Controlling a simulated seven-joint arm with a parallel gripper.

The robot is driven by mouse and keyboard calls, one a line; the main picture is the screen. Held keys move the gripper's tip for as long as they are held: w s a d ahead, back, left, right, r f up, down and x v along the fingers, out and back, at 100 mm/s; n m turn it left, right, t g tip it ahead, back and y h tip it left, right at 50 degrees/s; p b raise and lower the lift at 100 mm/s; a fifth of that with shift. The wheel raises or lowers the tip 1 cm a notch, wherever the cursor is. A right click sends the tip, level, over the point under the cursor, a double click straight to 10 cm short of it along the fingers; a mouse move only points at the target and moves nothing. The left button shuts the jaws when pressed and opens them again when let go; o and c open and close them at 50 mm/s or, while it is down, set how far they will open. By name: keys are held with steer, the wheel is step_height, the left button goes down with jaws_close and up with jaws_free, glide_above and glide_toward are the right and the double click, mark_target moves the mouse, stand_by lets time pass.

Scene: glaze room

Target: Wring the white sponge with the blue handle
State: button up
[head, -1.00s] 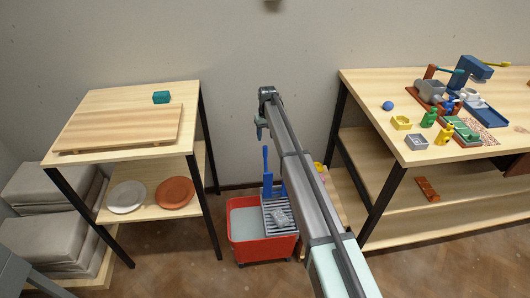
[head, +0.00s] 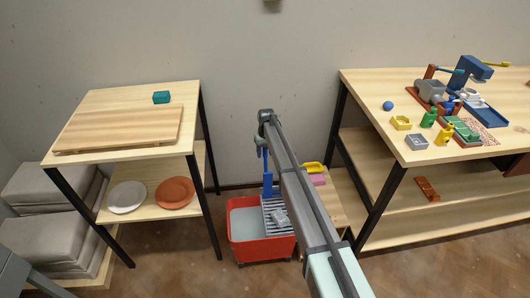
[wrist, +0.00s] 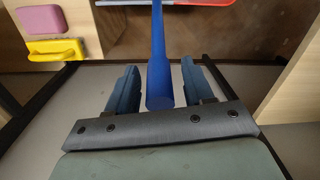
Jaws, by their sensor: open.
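A blue upright handle (head: 267,178) rises from the grey slatted wringer (head: 270,206) on the red bucket (head: 262,250). A whitish-grey sponge (head: 281,217) lies on the slats, partly hidden by my arm. My gripper (head: 261,147) is at the handle's top end. In the wrist view my gripper (wrist: 160,85) is open, with one finger on each side of the blue handle (wrist: 158,50). Small gaps show between the handle and both fingers.
A shelf table (head: 100,100) stands left, and a workbench (head: 440,165) with many items stands right. The wall is close behind.

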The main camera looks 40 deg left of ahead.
jaws_close()
stand_by(0.4)
